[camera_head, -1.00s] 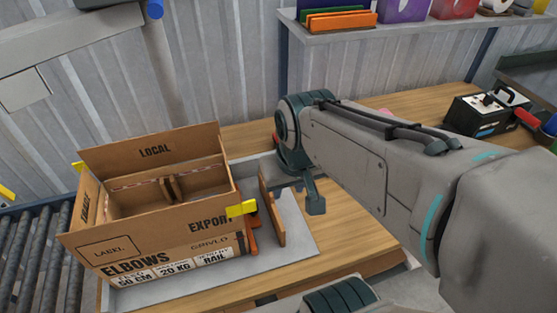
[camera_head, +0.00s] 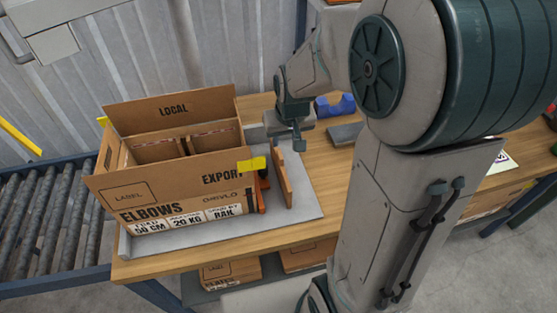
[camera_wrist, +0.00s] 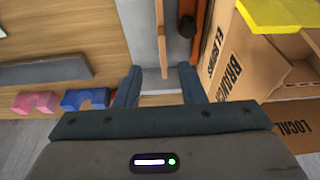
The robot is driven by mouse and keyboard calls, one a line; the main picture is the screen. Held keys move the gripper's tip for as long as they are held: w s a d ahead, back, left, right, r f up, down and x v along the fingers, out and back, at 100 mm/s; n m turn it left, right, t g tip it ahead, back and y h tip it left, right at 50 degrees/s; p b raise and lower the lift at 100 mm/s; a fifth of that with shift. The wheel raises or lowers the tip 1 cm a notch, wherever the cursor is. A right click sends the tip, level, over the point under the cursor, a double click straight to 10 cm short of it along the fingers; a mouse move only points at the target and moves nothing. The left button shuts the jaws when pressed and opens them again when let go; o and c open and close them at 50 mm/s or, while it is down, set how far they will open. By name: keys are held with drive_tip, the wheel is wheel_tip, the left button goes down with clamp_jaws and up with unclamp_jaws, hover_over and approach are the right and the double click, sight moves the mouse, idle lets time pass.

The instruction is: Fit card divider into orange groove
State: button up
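The card divider (camera_head: 283,180) is a thin brown panel standing upright in the grey tray (camera_head: 305,207), right of the carton. In the wrist view the divider (camera_wrist: 164,45) shows edge-on as a narrow tan strip. My gripper (camera_head: 298,142) is at the divider's far upper end. In the wrist view my gripper (camera_wrist: 161,78) is open, with the strip's end in line with the gap between its fingers and clear space on both sides. An orange part (camera_head: 261,200) stands between divider and carton, also in the wrist view (camera_wrist: 202,25); I cannot make out a groove.
The carton (camera_head: 150,209) stands open in the tray, with inner partitions and a yellow tab (camera_head: 252,165) on its rim. Blue (camera_head: 335,106) and pink (camera_wrist: 36,103) cradles and a grey bar (camera_head: 346,133) lie on the bench. A roller conveyor (camera_head: 50,225) is at left.

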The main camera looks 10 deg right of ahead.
sight(281, 155)
drive_tip(key=shift+a+p+x, duration=0.2)
drive_tip(key=shift+p+x, duration=0.65)
drive_tip(key=shift+x, duration=5.7)
drive_tip(key=shift+w+f, duration=0.25)
drive_tip(key=shift+f, duration=0.3)
clamp_jaws()
